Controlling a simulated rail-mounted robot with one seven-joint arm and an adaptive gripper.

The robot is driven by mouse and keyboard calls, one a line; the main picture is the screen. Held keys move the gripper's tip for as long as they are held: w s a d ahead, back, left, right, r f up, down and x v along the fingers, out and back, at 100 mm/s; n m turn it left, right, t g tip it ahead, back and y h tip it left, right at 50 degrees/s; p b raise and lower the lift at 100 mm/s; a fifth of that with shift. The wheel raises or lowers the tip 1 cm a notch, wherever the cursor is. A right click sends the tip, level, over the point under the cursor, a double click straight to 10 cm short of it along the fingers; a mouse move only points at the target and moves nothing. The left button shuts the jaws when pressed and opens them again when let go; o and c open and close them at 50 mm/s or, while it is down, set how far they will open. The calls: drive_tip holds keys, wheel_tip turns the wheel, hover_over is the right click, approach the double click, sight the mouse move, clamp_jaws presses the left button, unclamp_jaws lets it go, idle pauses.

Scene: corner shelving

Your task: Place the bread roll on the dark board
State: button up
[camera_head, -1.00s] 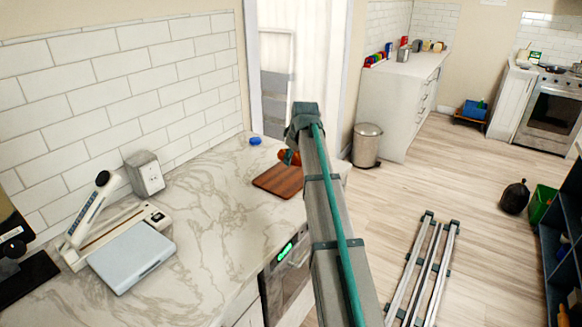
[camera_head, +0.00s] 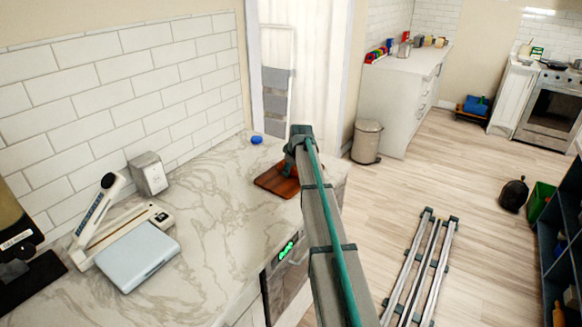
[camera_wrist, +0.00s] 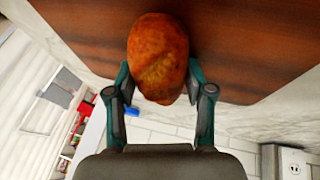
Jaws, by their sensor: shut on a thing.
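The bread roll (camera_wrist: 158,50) is orange-brown and sits between the two fingers of my gripper (camera_wrist: 158,80) in the wrist view. My gripper is shut on it. The dark board (camera_wrist: 250,50) is a reddish-brown wooden board and fills the background behind the roll in the wrist view. In the head view the board (camera_head: 270,182) lies on the marble counter near its far end, partly hidden by my arm. The roll and gripper are over the board there, mostly hidden behind the arm. I cannot tell whether the roll touches the board.
A blue round object (camera_head: 257,139) lies on the counter behind the board. A white-and-blue device (camera_head: 138,255) stands at the near left, beside a wall socket box (camera_head: 148,173). The marble counter (camera_head: 215,200) between them is clear.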

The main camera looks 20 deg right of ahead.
drive_tip(key=shift+s+f, duration=0.15)
drive_tip(key=shift+f, duration=0.2)
drive_tip(key=shift+s+f+b, duration=0.1)
drive_tip(key=shift+f+b, duration=0.15)
drive_tip(key=shift+b, duration=0.1)
drive_tip(key=shift+s+a+f, duration=0.1)
drive_tip(key=shift+f, duration=0.1)
drive_tip(key=c, duration=0.4)
drive_tip(key=o, duration=1.2)
drive_tip(key=shift+c, duration=0.2)
drive_tip(key=shift+o, duration=1.3)
drive_tip(key=shift+f, duration=0.2)
drive_tip(key=shift+w, duration=0.25)
drive_tip(key=shift+r, duration=0.2)
